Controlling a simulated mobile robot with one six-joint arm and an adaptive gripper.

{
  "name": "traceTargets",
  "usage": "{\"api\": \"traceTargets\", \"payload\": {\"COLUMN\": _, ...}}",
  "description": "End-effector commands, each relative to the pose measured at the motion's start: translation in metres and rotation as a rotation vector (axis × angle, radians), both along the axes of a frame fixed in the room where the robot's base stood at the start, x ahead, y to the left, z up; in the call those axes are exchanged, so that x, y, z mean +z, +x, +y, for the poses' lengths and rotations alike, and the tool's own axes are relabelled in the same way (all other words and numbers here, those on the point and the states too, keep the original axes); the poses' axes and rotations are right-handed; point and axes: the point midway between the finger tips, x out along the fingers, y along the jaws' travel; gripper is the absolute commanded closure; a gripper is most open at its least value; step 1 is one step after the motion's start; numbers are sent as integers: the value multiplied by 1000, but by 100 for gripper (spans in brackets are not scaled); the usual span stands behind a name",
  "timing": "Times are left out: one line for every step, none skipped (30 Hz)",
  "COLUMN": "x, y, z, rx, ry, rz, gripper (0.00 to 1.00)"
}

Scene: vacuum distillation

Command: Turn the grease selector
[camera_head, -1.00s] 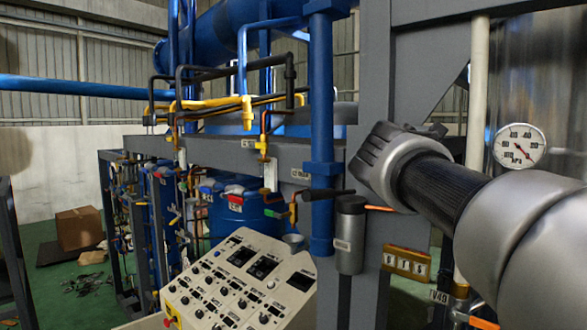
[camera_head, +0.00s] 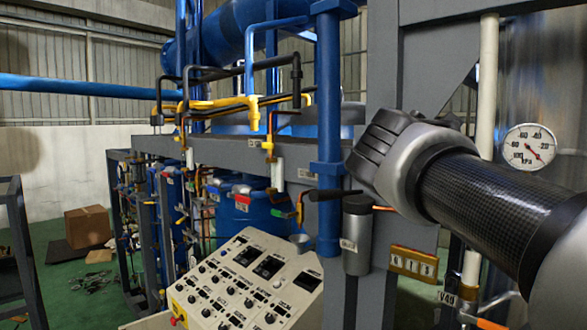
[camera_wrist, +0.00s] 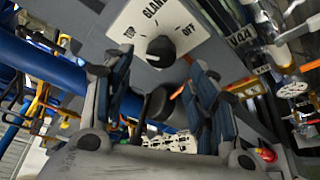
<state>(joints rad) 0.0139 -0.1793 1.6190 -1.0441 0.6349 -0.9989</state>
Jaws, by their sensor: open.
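The grease selector (camera_wrist: 160,50) shows at the top middle of the wrist view. It is a round black knob on a white plate (camera_wrist: 181,18) with the words TOP, GLAND and OFF around it. My gripper (camera_wrist: 159,68) is open, with one dark finger to the left and one to the right of the knob in the picture. Nothing is between the fingers that I can see them touching; the knob appears beyond the fingertips.
A black-handled lever (camera_head: 333,195) and a grey canister (camera_head: 356,236) are close by my wrist. A grey post, a blue pipe (camera_head: 328,120) and a yellow-framed counter (camera_head: 413,264) surround it. A white control panel (camera_head: 240,285) stands below left; a pressure gauge (camera_head: 529,147) is at right.

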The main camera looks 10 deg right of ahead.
Motion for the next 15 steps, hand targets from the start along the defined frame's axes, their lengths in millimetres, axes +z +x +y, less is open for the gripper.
{"api": "traceTargets", "payload": {"x": 3, "y": -10, "z": 7, "rx": 4, "ry": 0, "rz": -3, "gripper": 47}}
{"api": "traceTargets", "payload": {"x": 4, "y": -15, "z": 11, "rx": 5, "ry": 0, "rz": -4, "gripper": 47}}
{"api": "traceTargets", "payload": {"x": 6, "y": -21, "z": 15, "rx": 4, "ry": 0, "rz": -1, "gripper": 47}}
{"api": "traceTargets", "payload": {"x": 7, "y": -26, "z": 18, "rx": 4, "ry": 0, "rz": -2, "gripper": 47}}
{"api": "traceTargets", "payload": {"x": 7, "y": -30, "z": 20, "rx": 4, "ry": -1, "rz": -1, "gripper": 47}}
{"api": "traceTargets", "payload": {"x": 9, "y": -36, "z": 23, "rx": 3, "ry": 0, "rz": -2, "gripper": 47}}
{"api": "traceTargets", "payload": {"x": 9, "y": -39, "z": 26, "rx": 3, "ry": -1, "rz": -1, "gripper": 47}}
{"api": "traceTargets", "payload": {"x": 10, "y": -42, "z": 27, "rx": 3, "ry": -1, "rz": 0, "gripper": 47}}
{"api": "traceTargets", "payload": {"x": 10, "y": -45, "z": 29, "rx": 2, "ry": 0, "rz": 0, "gripper": 47}}
{"api": "traceTargets", "payload": {"x": 11, "y": -47, "z": 31, "rx": 2, "ry": 0, "rz": 0, "gripper": 47}}
{"api": "traceTargets", "payload": {"x": 11, "y": -49, "z": 32, "rx": 1, "ry": 0, "rz": 1, "gripper": 47}}
{"api": "traceTargets", "payload": {"x": 11, "y": -51, "z": 32, "rx": 1, "ry": 0, "rz": 0, "gripper": 47}}
{"api": "traceTargets", "payload": {"x": 11, "y": -51, "z": 33, "rx": 1, "ry": 0, "rz": 0, "gripper": 47}}
{"api": "traceTargets", "payload": {"x": 11, "y": -52, "z": 33, "rx": 0, "ry": 1, "rz": 1, "gripper": 47}}
{"api": "traceTargets", "payload": {"x": 12, "y": -52, "z": 33, "rx": 0, "ry": 0, "rz": 1, "gripper": 47}}
